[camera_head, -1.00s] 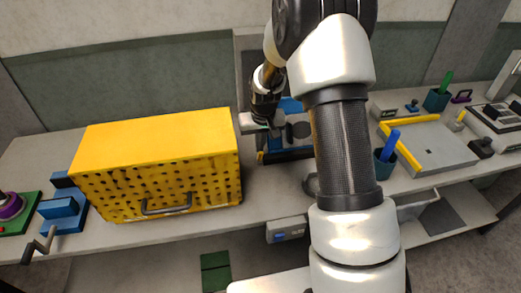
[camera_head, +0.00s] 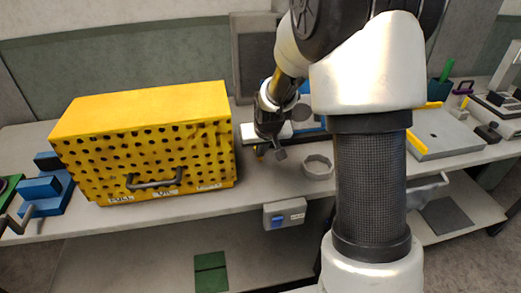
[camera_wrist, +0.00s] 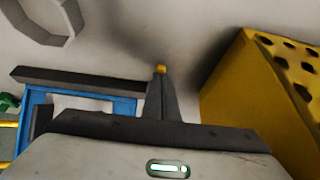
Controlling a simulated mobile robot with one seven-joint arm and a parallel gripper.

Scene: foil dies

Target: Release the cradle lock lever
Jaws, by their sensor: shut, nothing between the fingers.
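The cradle appears to be the blue frame (camera_head: 311,122) with a dark front bar, partly hidden behind my arm. It also shows in the wrist view at the left (camera_wrist: 38,96). A small yellow tip (camera_wrist: 160,69), possibly the lock lever's end, shows just at my fingertips in the wrist view. A yellow bit (camera_head: 260,150) shows beside my gripper in the head view; the rest of any lever is hidden. My gripper (camera_head: 279,153) is shut and empty, pointing down in front of the cradle. Its dark fingers (camera_wrist: 161,92) are together. I cannot tell whether they touch the yellow tip.
A big yellow perforated box (camera_head: 145,150) with a front handle stands close to the left of my gripper. A grey ring-shaped holder (camera_head: 318,167) sits to the right. A grey box with a blue switch (camera_head: 285,215) hangs at the bench's front edge.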

